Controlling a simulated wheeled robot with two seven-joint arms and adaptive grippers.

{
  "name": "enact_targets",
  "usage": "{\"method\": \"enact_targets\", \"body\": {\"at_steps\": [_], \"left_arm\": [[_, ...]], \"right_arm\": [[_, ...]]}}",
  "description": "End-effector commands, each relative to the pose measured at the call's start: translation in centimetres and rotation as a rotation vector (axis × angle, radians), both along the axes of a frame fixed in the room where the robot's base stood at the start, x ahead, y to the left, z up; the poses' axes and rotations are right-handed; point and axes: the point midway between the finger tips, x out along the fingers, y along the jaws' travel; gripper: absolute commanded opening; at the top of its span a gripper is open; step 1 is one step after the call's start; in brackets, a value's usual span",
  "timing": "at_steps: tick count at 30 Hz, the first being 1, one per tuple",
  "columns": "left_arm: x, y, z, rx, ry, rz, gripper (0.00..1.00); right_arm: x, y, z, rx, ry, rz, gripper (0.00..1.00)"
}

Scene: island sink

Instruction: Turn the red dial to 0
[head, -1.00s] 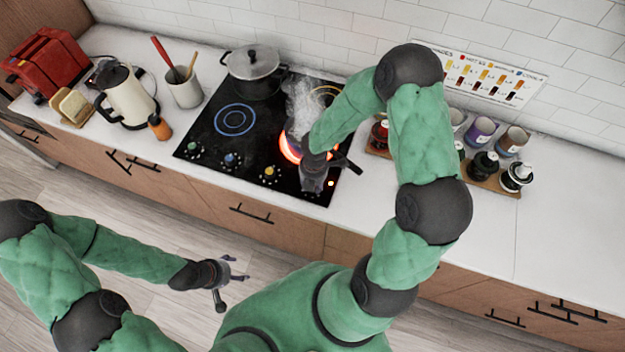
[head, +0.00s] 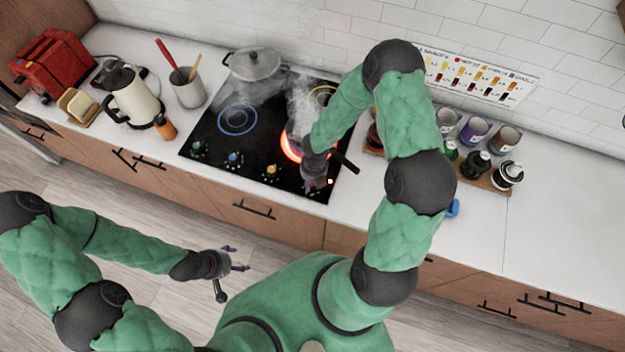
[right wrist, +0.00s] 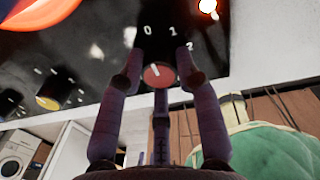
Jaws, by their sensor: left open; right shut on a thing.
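The red dial (right wrist: 160,75) shows in the right wrist view, on the black front of the cooktop. The marks 0, 1 and 2 are printed around it. A pale pointer mark shows on the dial's upper left, roughly toward the 0. My right gripper (right wrist: 158,68) has its dark fingers around the dial and is shut on it. In the head view my right gripper (head: 314,184) is at the cooktop's front right corner and hides the dial. My left gripper (head: 236,262) is open and empty, out over the floor in front of the counter.
The front right burner (head: 290,147) glows red beneath a steaming pot, partly hidden by my arm; its dark handle (head: 346,162) sticks out to the right. Yellow (head: 271,170), blue (head: 234,159) and green (head: 198,147) dials line the front. A lidded pot (head: 254,66) stands behind.

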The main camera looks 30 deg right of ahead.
Motion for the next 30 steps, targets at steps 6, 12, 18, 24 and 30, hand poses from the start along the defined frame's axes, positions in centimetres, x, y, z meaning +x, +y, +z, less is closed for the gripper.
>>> {"method": "enact_targets", "body": {"at_steps": [6,12,18,24,30], "left_arm": [[-0.01,0.0,0.1,0.0,0.0,0.0,0.68],[-0.01,0.0,0.09,0.0,0.0,0.0,0.68],[-0.01,0.0,0.09,0.0,0.0,0.0,0.68],[-0.01,0.0,0.09,0.0,0.0,0.0,0.68],[0.01,0.0,0.09,0.0,0.0,0.0,0.68]], "right_arm": [[0.13,-0.04,0.06,0.0,-0.003,0.013,0.01],[0.12,-0.04,0.05,-0.001,-0.003,0.012,0.01],[0.08,-0.04,0.04,0.0,-0.002,0.012,0.58],[0.03,-0.02,0.01,0.0,0.0,0.011,0.58],[0.05,-0.08,0.76,-0.001,-0.001,0.01,0.58]]}}
